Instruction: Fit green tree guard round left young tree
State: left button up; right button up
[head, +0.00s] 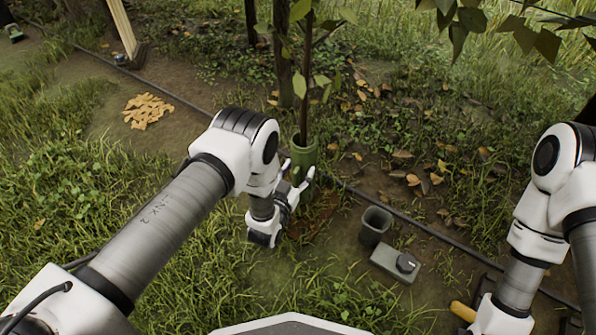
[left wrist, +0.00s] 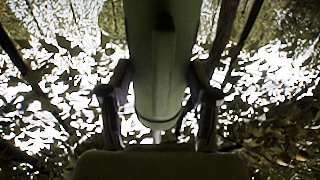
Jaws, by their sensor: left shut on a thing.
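The green tree guard (head: 304,155) is an upright tube in the middle of the head view. My left gripper (head: 298,182) is shut on it from the near side, low on the tube. The thin trunk of the young tree (head: 304,105) comes down to the guard's top opening and appears to run inside it. The guard's lower end is partly hidden by my gripper and grass. In the left wrist view the guard (left wrist: 165,65) stands between both fingers and hides the trunk. My right arm shows at the right, but its fingers are out of the picture.
A grey pot (head: 374,227) and a grey box with a black knob (head: 393,264) stand right of the guard. A black hose (head: 430,230) crosses the ground behind them. A yellow handle (head: 462,311) lies near my right arm.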

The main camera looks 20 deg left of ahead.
pick_arm(q)
jog(key=shift+f, duration=0.1)
jog(key=o, duration=1.6)
jog(key=shift+o, duration=0.2)
jog(key=s+p, duration=0.1)
jog(key=s+r+p, duration=0.1)
jog(key=shift+s+a+p, duration=0.1)
jog(key=shift+a+p, duration=0.2)
jog(key=shift+a, duration=0.1)
jog(key=s+p, duration=0.1)
jog(key=s+a+p, duration=0.1)
jog(key=s, duration=0.1)
jog(key=s+r+p, duration=0.1)
jog(key=shift+s+a, duration=0.2)
jog(key=shift+a, duration=0.1)
